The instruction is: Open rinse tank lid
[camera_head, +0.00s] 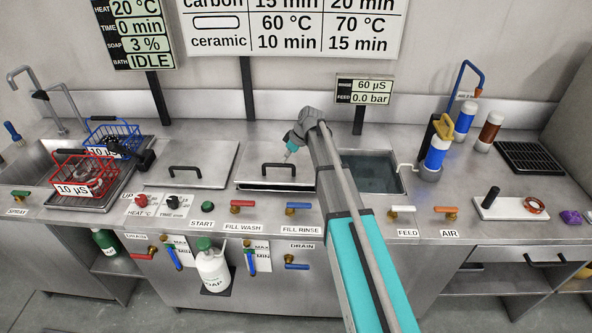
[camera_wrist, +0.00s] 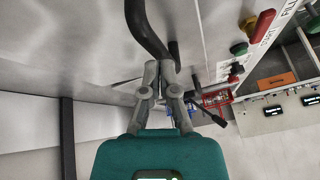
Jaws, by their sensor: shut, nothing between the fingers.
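The rinse tank lid (camera_head: 257,172) is a steel plate with a black bar handle (camera_head: 266,166), in the middle of the counter behind the FILL RINSE label. A thin dark gap shows under its front edge, so it looks slightly raised. My gripper (camera_head: 288,155) is shut and empty, just above and behind the handle's right part. In the wrist view the black handle (camera_wrist: 146,30) curves close past my fingertips (camera_wrist: 161,67). I cannot tell whether they touch it. My arm hides the lid's right edge.
Another closed lid (camera_head: 195,170) lies to the left. An open water-filled tank (camera_head: 372,172) is to the right, beside a blue-and-white filter cylinder (camera_head: 437,152). Red (camera_head: 83,176) and blue (camera_head: 112,135) baskets stand at the left sink. A display post (camera_head: 359,122) rises behind.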

